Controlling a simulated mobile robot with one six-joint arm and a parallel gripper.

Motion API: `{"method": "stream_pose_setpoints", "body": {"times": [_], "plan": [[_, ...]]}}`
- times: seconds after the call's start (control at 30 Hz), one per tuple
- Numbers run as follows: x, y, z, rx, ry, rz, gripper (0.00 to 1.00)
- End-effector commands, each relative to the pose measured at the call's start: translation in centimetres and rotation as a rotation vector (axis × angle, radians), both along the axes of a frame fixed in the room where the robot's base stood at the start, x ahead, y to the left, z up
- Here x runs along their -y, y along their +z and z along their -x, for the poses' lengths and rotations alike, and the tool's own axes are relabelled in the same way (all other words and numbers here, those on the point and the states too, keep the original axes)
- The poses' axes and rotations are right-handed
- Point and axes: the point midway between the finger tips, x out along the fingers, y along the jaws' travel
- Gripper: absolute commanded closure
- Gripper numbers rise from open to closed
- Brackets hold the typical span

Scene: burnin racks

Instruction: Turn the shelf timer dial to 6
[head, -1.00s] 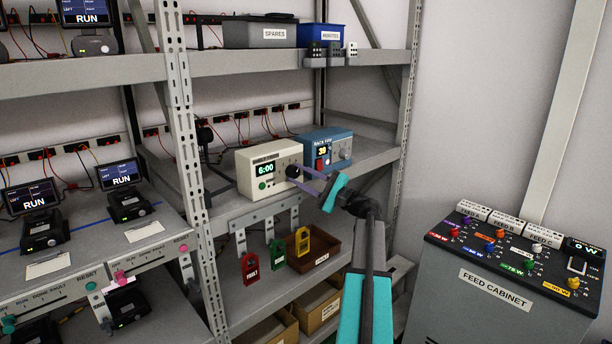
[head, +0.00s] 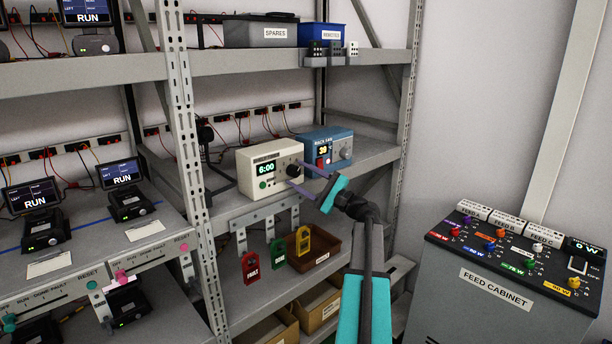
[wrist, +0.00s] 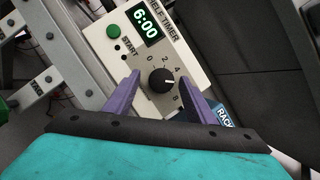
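The cream shelf timer (head: 257,184) stands on the middle shelf and its green display reads 6:00; it also shows in the wrist view (wrist: 115,62). Its black dial (wrist: 160,81) has a white pointer directed right, just below the 4 and above the 8. The 6 is hard to make out. A green START button (wrist: 113,31) is beside the display. My gripper (head: 293,173) is open in front of the dial. In the wrist view its purple fingers (wrist: 160,92) lie on either side of the dial with gaps, apart from it.
A blue rack fan box (head: 327,147) stands right of the timer, close to my gripper. Red, green and yellow tags (head: 278,252) hang below the shelf edge. An upright rack post (head: 184,140) is left. The feed cabinet (head: 500,285) stands at right.

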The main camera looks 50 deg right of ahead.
Motion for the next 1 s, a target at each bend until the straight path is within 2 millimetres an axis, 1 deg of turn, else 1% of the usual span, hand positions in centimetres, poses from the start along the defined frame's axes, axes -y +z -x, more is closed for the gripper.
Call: {"method": "stream_pose_setpoints", "body": {"times": [0.27,0.47,0.67,1.0], "plan": [[0.2,0.0,0.3,0.002,-0.003,-0.001,0.50],[0.5,-0.5,1.6,0.002,-0.004,-0.001,0.50],[1.0,-1.4,4.3,0.001,-0.005,-0.001,0.50],[2.1,-3.0,9.5,0.000,-0.004,-0.001,0.50]]}}
